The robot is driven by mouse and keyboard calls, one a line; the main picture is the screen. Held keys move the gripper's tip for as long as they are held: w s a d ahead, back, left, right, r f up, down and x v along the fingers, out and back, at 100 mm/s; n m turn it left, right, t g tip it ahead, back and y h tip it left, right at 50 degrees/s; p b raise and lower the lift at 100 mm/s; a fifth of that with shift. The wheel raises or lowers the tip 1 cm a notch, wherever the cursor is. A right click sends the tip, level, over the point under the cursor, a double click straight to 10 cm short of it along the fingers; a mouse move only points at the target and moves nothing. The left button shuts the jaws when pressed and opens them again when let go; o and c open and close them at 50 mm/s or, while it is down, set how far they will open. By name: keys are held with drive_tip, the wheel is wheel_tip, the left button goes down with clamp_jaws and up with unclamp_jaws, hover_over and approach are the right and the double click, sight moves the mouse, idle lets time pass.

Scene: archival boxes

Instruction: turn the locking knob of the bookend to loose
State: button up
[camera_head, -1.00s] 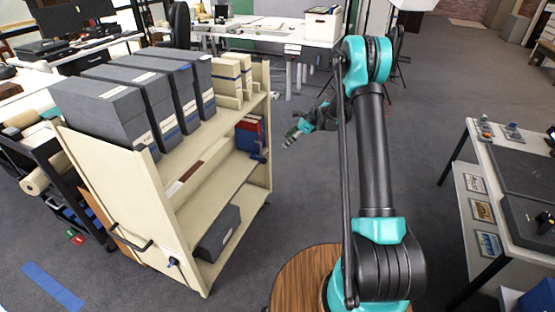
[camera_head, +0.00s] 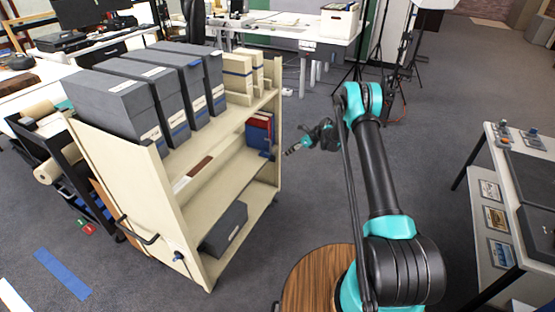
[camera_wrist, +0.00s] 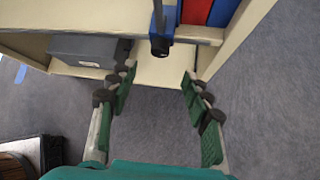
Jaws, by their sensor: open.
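The bookend (camera_head: 269,155) is a blue piece beside the red and blue books at the right end of the cart's middle shelf. In the wrist view its dark knob (camera_wrist: 159,45) shows at the shelf edge, on the end of a grey-blue stem. My gripper (camera_head: 289,151) is just right of the cart's end in the head view, apart from the bookend. In the wrist view my gripper (camera_wrist: 159,75) is open and empty. The knob lies a little beyond its green-padded fingers, roughly centred between them. The knob's setting cannot be made out.
The cream cart (camera_head: 125,190) carries several grey boxes (camera_head: 120,100) on top. A dark grey box (camera_head: 226,228) lies on its bottom shelf, also seen in the wrist view (camera_wrist: 85,50). A table with pictures (camera_head: 498,220) stands at right. Open floor lies between.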

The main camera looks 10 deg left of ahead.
sight(275, 159)
drive_tip(key=x, duration=0.9)
drive_tip(key=shift+a+f, duration=0.15)
clamp_jaws()
